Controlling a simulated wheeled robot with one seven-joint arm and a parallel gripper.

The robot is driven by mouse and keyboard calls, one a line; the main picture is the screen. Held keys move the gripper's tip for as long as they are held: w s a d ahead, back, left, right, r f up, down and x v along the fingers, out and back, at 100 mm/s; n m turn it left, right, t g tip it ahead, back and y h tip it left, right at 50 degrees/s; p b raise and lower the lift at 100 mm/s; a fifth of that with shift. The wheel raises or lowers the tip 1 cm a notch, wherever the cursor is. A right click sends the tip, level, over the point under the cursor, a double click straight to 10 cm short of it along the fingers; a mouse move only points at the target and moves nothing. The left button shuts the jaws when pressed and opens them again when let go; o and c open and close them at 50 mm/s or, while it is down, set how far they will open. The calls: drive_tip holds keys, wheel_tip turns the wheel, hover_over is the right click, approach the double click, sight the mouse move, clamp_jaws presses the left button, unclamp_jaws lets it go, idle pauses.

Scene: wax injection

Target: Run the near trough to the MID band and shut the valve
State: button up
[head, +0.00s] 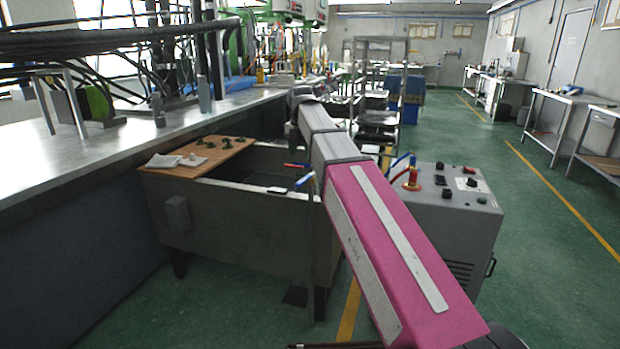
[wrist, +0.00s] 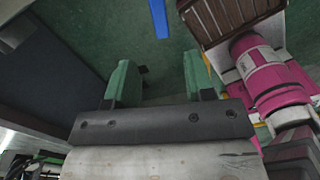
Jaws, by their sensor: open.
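The near trough is probably the grey open tank (head: 225,222) left of centre in the head view. Its inside is dark, and I cannot make out a level or a MID band. A blue bar (wrist: 159,18) lies beyond the fingers. The gripper is not distinguishable in the head view.
A wooden board (head: 200,156) with small dark pieces and a white cloth lies across the tank's left end. A long metal bench (head: 150,130) runs along the left. A grey control cabinet (head: 440,225) stands right of my arm. Green floor is free farther right.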

sight(301, 181)
wheel_tip(301, 181, down, 10)
drive_tip(key=shift+r, duration=0.1)
idle(0.4)
clamp_jaws()
